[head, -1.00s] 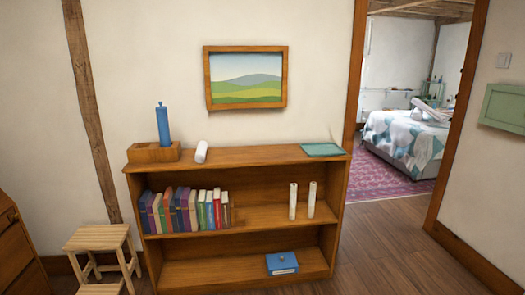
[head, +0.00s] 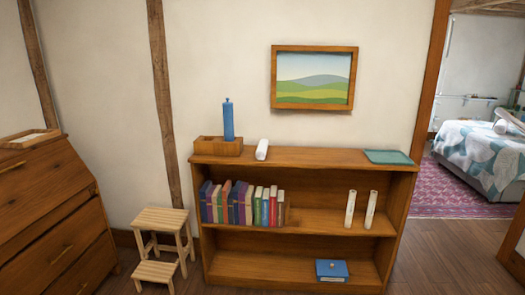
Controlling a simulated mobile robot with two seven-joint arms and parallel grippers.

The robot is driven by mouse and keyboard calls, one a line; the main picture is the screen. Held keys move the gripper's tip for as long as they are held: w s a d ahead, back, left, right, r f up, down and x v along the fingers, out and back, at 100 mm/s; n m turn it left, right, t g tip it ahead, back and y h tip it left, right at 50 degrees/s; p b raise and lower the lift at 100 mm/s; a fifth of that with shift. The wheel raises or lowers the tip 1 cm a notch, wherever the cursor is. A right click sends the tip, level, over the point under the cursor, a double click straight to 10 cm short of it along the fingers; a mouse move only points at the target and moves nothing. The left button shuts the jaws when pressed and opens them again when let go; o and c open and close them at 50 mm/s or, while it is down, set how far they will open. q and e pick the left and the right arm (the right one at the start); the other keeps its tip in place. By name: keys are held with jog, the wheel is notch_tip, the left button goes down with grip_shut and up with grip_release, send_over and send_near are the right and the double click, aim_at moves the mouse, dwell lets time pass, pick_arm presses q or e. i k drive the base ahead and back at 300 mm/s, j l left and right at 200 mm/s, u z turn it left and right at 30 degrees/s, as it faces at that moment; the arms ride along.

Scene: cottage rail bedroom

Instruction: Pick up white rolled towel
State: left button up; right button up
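The white rolled towel (head: 262,150) lies on the top of the wooden bookshelf (head: 315,158), left of its middle. It sits just right of a small wooden box (head: 218,147), with a blue bottle-like object (head: 228,120) standing at the box. Two white upright rolls or cylinders (head: 361,209) stand on the middle shelf, apart from the towel. Neither of my grippers shows in the head view.
A teal tray or cloth (head: 388,157) lies on the shelf top's right end. Several books (head: 242,204) and a blue box (head: 331,270) fill lower shelves. A wooden step stool (head: 160,222) and dresser (head: 50,215) stand left. A doorway opens at right.

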aim_at(261, 152)
jog(key=i+z, duration=0.2)
jog(key=i, duration=0.5)
jog(key=i+z, duration=0.2)
jog(key=i, duration=0.55)
jog(key=i+j+z, duration=0.25)
jog(key=i, duration=0.45)
